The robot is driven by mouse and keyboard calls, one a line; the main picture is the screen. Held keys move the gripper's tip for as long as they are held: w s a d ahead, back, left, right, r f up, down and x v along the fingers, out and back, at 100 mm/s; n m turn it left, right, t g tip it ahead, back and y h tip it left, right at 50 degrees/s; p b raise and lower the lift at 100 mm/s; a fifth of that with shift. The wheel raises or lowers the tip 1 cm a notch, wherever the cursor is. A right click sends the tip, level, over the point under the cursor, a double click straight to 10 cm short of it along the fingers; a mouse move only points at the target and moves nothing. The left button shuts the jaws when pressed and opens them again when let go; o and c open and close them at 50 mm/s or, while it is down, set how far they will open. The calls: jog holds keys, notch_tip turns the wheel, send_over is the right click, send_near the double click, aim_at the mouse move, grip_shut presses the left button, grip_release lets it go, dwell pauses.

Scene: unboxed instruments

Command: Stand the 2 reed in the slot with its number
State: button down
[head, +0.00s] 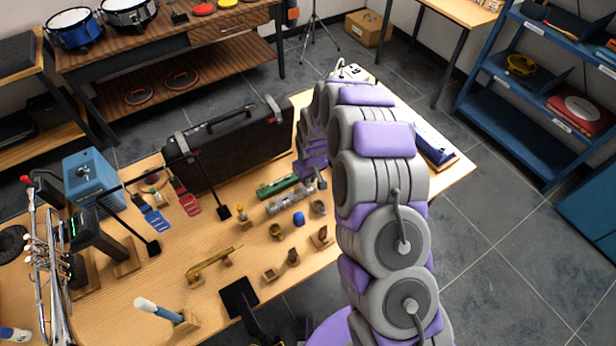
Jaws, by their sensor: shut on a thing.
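My arm rises at the right of the head view and bends down over the table, with its end (318,180) low near the small items. The fingers are mostly hidden by my arm and too small to make out clearly. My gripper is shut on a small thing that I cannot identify. I cannot make out the 2 reed or its number. A white block with dark figures (353,71) shows behind my arm at the table's far end. I cannot tell whether it belongs to the numbered slots.
The wooden table (105,300) holds a black case (230,145), a blue box (95,175), a trumpet (48,255), a green item (277,187) and several small pieces. A long blue item (435,143) lies at the right end. Blue shelves (530,120) stand at right.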

jog(key=shift+f, duration=0.65)
dwell(0.7)
jog(key=c, duration=1)
grip_release()
jog(key=shift+c, duration=0.2)
notch_tip(320, 180, up, 17)
jog(key=s+d+p, duration=0.1)
jog(key=p, duration=0.1)
jog(key=shift+s+p, duration=0.3)
jog(key=shift+s, duration=0.05)
jog(key=shift+r, duration=0.1)
